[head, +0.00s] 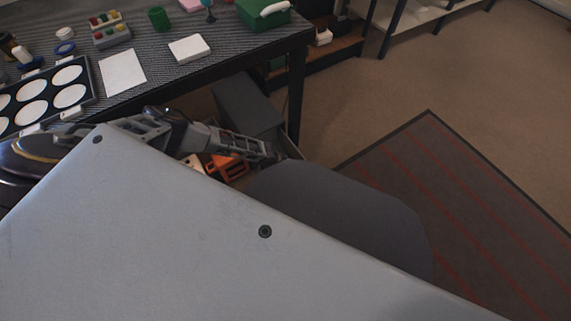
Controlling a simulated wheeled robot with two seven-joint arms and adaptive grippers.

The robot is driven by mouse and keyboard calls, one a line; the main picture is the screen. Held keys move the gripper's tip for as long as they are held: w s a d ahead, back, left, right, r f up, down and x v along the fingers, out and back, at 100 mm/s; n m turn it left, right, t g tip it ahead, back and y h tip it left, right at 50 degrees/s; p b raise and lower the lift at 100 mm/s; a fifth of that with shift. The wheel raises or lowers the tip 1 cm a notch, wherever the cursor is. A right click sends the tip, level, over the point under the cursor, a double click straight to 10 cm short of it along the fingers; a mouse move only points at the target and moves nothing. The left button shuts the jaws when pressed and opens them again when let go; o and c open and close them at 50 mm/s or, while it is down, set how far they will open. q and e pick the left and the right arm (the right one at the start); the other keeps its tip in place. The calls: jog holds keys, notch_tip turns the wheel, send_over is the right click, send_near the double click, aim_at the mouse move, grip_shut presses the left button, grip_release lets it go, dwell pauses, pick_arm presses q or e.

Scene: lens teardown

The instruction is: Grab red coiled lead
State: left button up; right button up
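I cannot make out a red coiled lead in the head view. My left gripper (268,152) is at the end of the arm coming in from the left. It is below the table's front edge and seen from the side; its finger gap does not show clearly. Orange objects (228,168) lie low behind and below it, partly hidden. My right gripper is not in view. A large grey panel, which may be part of my body, hides the lower left.
The table (240,45) holds a black tray (88,100) with white round wells, a white sheet (122,72), a white block (189,49), a green case (264,12) and a green cylinder (158,18). A grey box (247,105) stands under it. Open floor and a striped mat (470,200) lie right.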

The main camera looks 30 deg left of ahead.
pick_arm(q)
jog(key=shift+c, duration=0.4)
jog(key=c, duration=1.1)
jog(key=shift+r, duration=0.1)
jog(key=shift+r+p, duration=0.95)
jog(key=shift+r, duration=0.4)
notch_tip(320, 180, up, 6)
jog(key=p, duration=0.3)
jog(key=shift+f, duration=0.25)
jog(key=shift+r+p, duration=0.35)
jog(key=shift+r, duration=0.45)
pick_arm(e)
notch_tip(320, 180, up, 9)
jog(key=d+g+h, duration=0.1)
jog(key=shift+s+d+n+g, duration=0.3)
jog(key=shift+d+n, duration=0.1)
